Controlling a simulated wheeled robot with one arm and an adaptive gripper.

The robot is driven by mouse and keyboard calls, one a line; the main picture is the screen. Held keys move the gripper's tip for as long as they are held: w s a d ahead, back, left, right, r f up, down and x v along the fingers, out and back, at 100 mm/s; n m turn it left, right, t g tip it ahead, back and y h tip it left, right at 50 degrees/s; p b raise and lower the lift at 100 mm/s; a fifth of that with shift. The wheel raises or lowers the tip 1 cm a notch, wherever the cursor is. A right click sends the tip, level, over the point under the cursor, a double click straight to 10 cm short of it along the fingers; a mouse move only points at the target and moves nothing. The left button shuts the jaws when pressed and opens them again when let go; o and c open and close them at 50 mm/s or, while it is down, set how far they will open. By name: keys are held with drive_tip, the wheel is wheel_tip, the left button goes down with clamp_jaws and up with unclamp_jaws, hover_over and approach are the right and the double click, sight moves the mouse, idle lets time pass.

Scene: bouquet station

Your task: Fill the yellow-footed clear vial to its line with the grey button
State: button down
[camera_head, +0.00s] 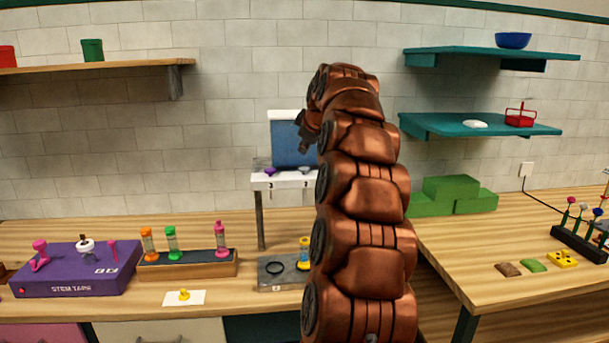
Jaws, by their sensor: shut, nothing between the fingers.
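The vial with yellow parts (304,257) stands on the grey base plate (272,284) of the dispenser, right of a dark ring. My arm hides its right side, and I cannot make out its line or liquid level. The dispenser's white shelf (285,182) carries a purple button (269,171) and a grey button (305,170). A blue panel (291,140) stands behind them. My gripper (303,147) is shut and empty, small and dark in this view, in front of the panel and above the grey button, apart from it.
A wooden rack (188,270) left of the dispenser holds orange, green and pink vials. A yellow piece lies on a white card (184,298) in front of it. The purple stem tape box (75,271) is at far left. Green blocks (452,197) stand on the right counter.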

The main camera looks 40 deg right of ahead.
sight(305, 168)
drive_tip(key=shift+f+b, duration=0.7)
drive_tip(key=shift+f, duration=0.5)
drive_tip(key=shift+f, duration=0.1)
idle(0.4)
drive_tip(key=shift+f+b, duration=0.35)
drive_tip(key=shift+b, duration=0.05)
drive_tip(key=shift+f+b, duration=0.4)
drive_tip(key=shift+f, duration=0.2)
idle(0.9)
drive_tip(key=shift+r, duration=0.15)
drive_tip(key=shift+r+p, duration=0.5)
drive_tip(key=shift+r, duration=0.4)
drive_tip(key=shift+r, duration=0.1)
drive_tip(key=shift+r+p, duration=1.55)
drive_tip(key=shift+r, duration=0.85)
idle(0.9)
